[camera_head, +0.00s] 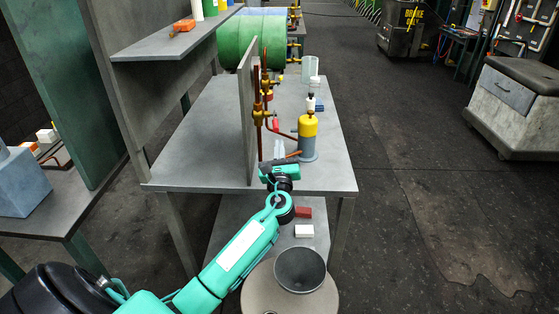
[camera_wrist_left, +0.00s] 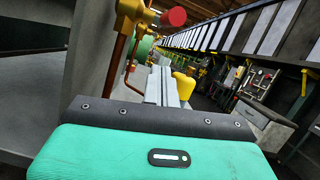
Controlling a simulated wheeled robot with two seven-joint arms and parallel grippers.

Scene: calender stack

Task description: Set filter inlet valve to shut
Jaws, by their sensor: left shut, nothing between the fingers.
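Copper pipes with brass valve fittings (camera_head: 266,84) rise beside an upright grey panel on the bench. A red handle (camera_head: 275,123) shows low on the pipework. A yellow-topped grey canister (camera_head: 308,135) stands to its right, joined by a thin pipe. I cannot tell which fitting is the filter inlet valve. My left gripper (camera_head: 279,148) is shut and empty at the bench's near side, left of the canister and short of the handle. In the left wrist view, its closed fingers (camera_wrist_left: 163,86) point forward, with a brass fitting (camera_wrist_left: 129,14) and round red knob (camera_wrist_left: 173,17) above. My right gripper is out of view.
The grey panel (camera_head: 248,110) closes off the left of the pipework. Small bottles (camera_head: 311,103) and a clear container (camera_head: 309,69) stand behind the canister. A bowl (camera_head: 300,268) and small blocks (camera_head: 304,231) are below. Bench space at the right is clear.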

